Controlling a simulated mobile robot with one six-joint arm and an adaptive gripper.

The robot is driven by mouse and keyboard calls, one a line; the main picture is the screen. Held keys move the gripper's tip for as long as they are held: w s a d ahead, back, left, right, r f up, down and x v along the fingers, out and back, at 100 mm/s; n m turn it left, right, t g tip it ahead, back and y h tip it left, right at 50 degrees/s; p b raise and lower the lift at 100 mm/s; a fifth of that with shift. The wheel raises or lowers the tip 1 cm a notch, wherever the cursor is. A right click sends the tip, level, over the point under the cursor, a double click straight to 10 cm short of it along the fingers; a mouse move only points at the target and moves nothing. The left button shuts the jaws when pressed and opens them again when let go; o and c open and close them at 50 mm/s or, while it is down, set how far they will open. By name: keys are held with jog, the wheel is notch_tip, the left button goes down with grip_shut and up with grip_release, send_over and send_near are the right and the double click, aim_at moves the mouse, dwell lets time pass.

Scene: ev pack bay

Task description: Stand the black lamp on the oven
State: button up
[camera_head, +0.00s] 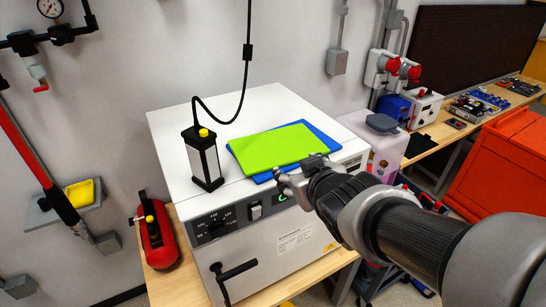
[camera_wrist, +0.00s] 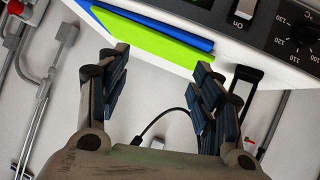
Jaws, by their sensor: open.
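The black lamp (camera_head: 203,160), a lantern shape with pale panels and a yellow knob on top, stands upright on the white oven (camera_head: 170,130), near its front left edge. A black cable runs from it up out of view. In the wrist view the lamp (camera_wrist: 249,73) is partly hidden behind my right finger. My gripper (camera_head: 288,182) is open and empty at the oven's front edge, to the right of the lamp and apart from it. In the wrist view my gripper (camera_wrist: 162,68) has its fingers spread, with the oven (camera_wrist: 225,48) beyond.
A red cylinder (camera_head: 156,235) stands left of the oven. A lilac container (camera_head: 385,140) stands to the right. The oven's back strip is clear.

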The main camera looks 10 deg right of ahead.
jog(key=s+a+f+m+g, duration=0.1)
jog(key=s+g, duration=0.2)
jog(key=s, duration=0.7)
jog(key=s+a+f+m+g, duration=0.1)
jog(key=s+g, duration=0.3)
jog(key=s, duration=0.7)
jog(key=shift+a+f, duration=0.4)
jog(key=shift+f, duration=0.25)
jog(key=shift+f, duration=0.1)
notch_tip(320, 180, down, 19)
jog(key=b, duration=1.9)
jog(key=shift+c, duration=0.5)
